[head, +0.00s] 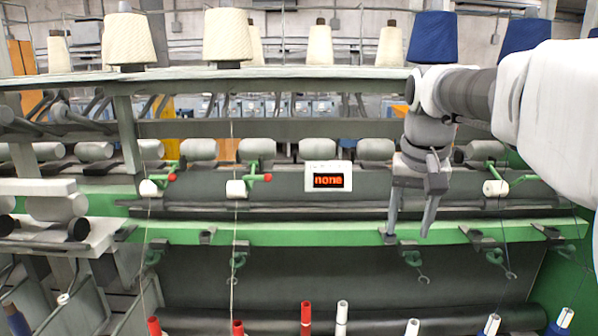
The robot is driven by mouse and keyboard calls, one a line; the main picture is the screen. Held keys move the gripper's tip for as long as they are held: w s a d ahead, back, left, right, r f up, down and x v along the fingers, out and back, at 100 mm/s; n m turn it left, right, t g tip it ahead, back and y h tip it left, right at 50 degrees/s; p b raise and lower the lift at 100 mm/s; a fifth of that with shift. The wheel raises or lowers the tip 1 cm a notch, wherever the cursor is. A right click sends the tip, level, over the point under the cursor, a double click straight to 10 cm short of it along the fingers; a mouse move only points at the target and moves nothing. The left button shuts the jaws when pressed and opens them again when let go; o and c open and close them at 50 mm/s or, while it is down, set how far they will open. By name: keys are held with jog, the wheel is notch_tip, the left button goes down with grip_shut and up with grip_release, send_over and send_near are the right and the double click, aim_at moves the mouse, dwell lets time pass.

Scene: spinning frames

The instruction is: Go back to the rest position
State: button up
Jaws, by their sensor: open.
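My gripper (409,234) hangs from my arm at the right of the head view, pointing down with its two fingers apart and nothing between them. Its fingertips show in front of the green rail (330,232) of the spinning frame. I cannot tell how far they are from the rail. My arm comes in from the right edge and covers part of the machine's upper right.
Cream yarn cones (228,36) and blue cones (432,38) stand on the top shelf (280,73). A small display (328,177) reads "none". Bobbins (306,312) stand along the bottom. Thin yarns run down at left and right.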

jog(key=s+a+f+n+t, duration=0.1)
jog(key=s+f, duration=0.2)
jog(key=s, duration=0.3)
jog(key=s+a+f+n+t, duration=0.1)
jog(key=s+a+f, duration=0.1)
jog(key=s, duration=0.5)
jog(key=s+a+f+n+t+b, duration=0.1)
jog(key=s+f, duration=0.4)
jog(key=s, duration=0.1)
jog(key=shift+s+a, duration=0.2)
jog(key=shift+a, duration=0.1)
jog(key=shift+f, duration=0.1)
